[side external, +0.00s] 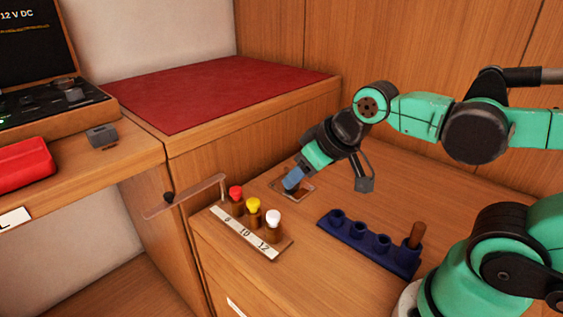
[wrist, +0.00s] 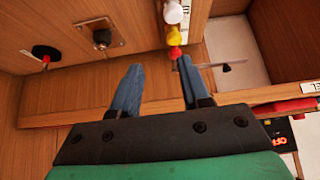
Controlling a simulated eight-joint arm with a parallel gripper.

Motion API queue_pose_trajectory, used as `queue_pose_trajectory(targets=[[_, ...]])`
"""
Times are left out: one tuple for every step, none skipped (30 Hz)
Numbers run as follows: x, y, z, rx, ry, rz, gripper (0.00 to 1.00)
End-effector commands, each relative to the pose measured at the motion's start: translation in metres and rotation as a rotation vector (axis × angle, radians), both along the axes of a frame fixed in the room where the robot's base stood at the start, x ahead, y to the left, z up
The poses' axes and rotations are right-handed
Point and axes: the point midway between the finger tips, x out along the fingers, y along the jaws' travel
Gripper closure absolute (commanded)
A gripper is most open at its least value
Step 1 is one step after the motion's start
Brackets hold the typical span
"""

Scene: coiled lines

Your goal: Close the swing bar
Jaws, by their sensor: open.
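The swing bar (side external: 190,195) is a thin pale bar with a black knob (side external: 169,198). It sticks out to the left past the cabinet edge, away from the row of pegs. In the wrist view its knob (wrist: 226,68) shows right of my right finger. My gripper (side external: 291,184) is open and empty, low over a small square plate (side external: 305,186), right of the bar. In the wrist view my gripper (wrist: 158,66) has two blue fingers spread apart. The right fingertip overlaps the red-capped peg (wrist: 176,52); I cannot tell whether they touch.
Red, yellow (side external: 253,205) and white (side external: 273,217) capped pegs stand behind a label strip (side external: 245,234). A dark blue rack (side external: 367,246) with one brown peg (side external: 416,236) stands to the right. A raised red mat (side external: 215,92) lies behind. Left is a shelf with a red box (side external: 22,163).

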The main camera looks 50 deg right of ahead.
Motion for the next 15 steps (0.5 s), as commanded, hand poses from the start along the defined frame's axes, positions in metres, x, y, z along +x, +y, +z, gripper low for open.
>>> queue_pose_trajectory(targets=[[0.008, 0.004, 0.008, -0.001, 0.009, 0.017, 0.75], [0.014, 0.007, 0.013, -0.003, 0.018, 0.031, 0.84], [0.023, 0.011, 0.021, -0.005, 0.031, 0.053, 0.95], [0.032, 0.016, 0.027, -0.007, 0.041, 0.071, 1.00], [0.040, 0.020, 0.032, -0.009, 0.053, 0.090, 1.00], [0.052, 0.027, 0.039, -0.013, 0.069, 0.117, 1.00], [0.061, 0.032, 0.044, -0.016, 0.081, 0.137, 1.00], [0.070, 0.037, 0.047, -0.019, 0.094, 0.159, 1.00], [0.082, 0.045, 0.052, -0.022, 0.109, 0.186, 1.00], [0.091, 0.051, 0.054, -0.026, 0.121, 0.206, 1.00], [0.100, 0.057, 0.056, -0.029, 0.132, 0.228, 1.00], [0.112, 0.065, 0.057, -0.032, 0.149, 0.254, 1.00], [0.120, 0.072, 0.058, -0.035, 0.159, 0.275, 1.00], [0.128, 0.079, 0.058, -0.038, 0.170, 0.295, 1.00], [0.138, 0.087, 0.057, -0.041, 0.185, 0.320, 1.00]])
